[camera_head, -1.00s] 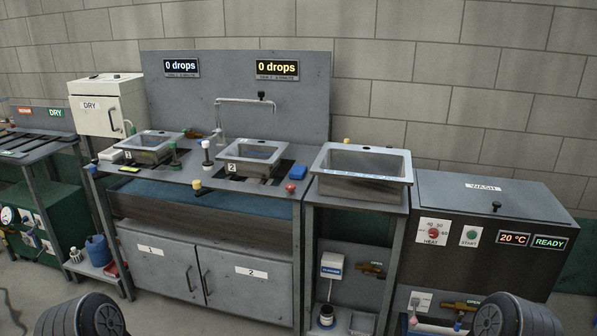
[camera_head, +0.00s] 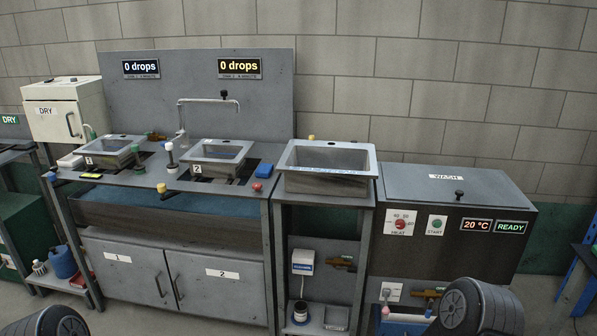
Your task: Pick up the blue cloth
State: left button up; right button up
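A small blue folded piece (camera_head: 272,171), which looks like the blue cloth, lies flat on the counter to the right of the sink marked 2 (camera_head: 216,158). It is behind a red knob (camera_head: 257,187) and left of the large deep basin (camera_head: 327,165). Nothing touches it from above. Only dark rounded parts of my arms show at the bottom left and bottom right edges. Neither gripper is in view.
The sink marked 1 (camera_head: 110,150) and a yellow sponge (camera_head: 91,176) are further left on the counter. A faucet (camera_head: 205,101) rises behind the sinks. A grey WASH unit (camera_head: 455,188) stands right of the basin. Floor is free in front of the cabinets.

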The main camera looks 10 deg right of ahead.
aim_at(264, 170)
jog(key=i+j+z, duration=0.45)
jog(key=i, duration=0.25)
jog(key=i+j+z, duration=0.5)
jog(key=i+j, duration=0.05)
jog(key=i, duration=0.1)
